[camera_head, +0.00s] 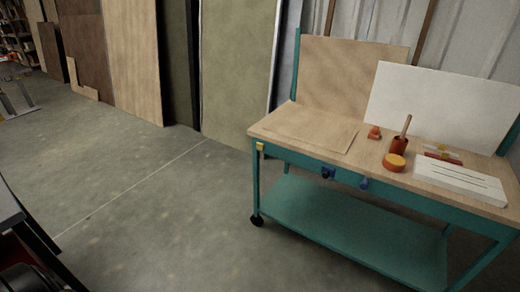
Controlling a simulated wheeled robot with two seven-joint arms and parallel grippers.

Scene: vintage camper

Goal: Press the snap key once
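I cannot tell for sure which item is the snap key. On the wooden top of a teal workbench (293,122) stand a small orange-red item (374,133) and, farther right, a low red piece with a yellow and grey part (443,154). A round orange piece with a yellow top (396,162) sits near the front edge. Behind it a red-brown cup (398,146) holds an upright wooden handle. A white slotted block (460,182) lies at the right. Neither of my grippers is in view.
A white panel (440,105) stands behind the top. Open concrete floor (165,215) lies left; tall boards lean along the back wall.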

